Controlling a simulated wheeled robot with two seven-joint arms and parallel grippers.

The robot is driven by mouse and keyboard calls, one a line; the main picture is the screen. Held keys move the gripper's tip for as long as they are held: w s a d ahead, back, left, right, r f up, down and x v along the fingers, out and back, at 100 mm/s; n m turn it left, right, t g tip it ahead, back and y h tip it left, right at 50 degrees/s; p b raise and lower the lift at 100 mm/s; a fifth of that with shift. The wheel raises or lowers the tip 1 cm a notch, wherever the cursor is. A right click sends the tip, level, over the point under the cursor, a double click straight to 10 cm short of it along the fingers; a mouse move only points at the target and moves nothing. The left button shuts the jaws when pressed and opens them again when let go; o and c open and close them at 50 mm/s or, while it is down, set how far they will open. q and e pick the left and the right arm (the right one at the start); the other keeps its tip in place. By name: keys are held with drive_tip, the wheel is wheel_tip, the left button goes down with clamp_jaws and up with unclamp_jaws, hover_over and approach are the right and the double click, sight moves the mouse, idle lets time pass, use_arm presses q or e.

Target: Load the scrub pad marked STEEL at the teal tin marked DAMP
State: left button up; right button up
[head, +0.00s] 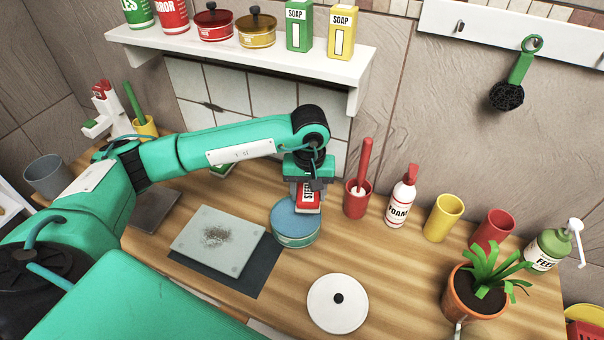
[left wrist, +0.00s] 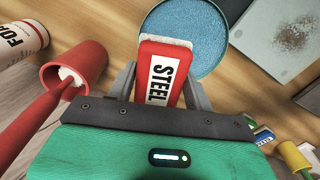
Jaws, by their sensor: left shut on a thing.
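My left gripper (head: 308,190) is shut on a red scrub pad marked STEEL (head: 307,199). The pad also shows between the fingers in the left wrist view (left wrist: 162,72), with its white label facing the camera. The teal tin (head: 295,234) stands open on the counter just below the gripper, with a blue surface inside; it also shows in the left wrist view (left wrist: 222,52). In the head view the pad overlaps the tin's far rim; whether they touch I cannot tell. No marking on the tin is readable. My right gripper is not in view.
A glass board (head: 198,258) with a dark smudge lies on a dark mat left of the tin. A white lid (head: 338,314) lies in front. A red cup (head: 356,204) with a brush, a FOAM bottle (head: 401,198) and a yellow cup (head: 443,218) stand to the right. A shelf (head: 210,41) is above.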

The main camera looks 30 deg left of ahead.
sight(296, 217)
use_arm(q)
drive_tip(key=s+r+n+p, duration=0.1)
drive_tip(key=p, duration=0.1)
drive_tip(key=s+a+r+n+p, duration=0.1)
drive_tip(key=n+p, duration=0.1)
drive_tip(key=s+r+n+p, duration=0.1)
drive_tip(key=n+p, duration=0.1)
drive_tip(key=shift+a+p, duration=0.35)
drive_tip(key=shift+n+p, duration=0.3)
drive_tip(key=shift+n, duration=0.2)
drive_tip(key=shift+f+b, duration=0.95)
drive_tip(key=shift+f, duration=2.15)
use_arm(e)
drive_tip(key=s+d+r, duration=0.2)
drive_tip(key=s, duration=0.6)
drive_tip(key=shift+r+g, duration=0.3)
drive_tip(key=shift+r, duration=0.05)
use_arm(q)
drive_tip(key=shift+f+b, duration=0.45)
drive_tip(key=shift+b, duration=0.05)
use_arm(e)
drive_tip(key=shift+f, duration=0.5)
use_arm(q)
drive_tip(key=shift+s+f+b, duration=0.15)
drive_tip(key=shift+b, duration=0.25)
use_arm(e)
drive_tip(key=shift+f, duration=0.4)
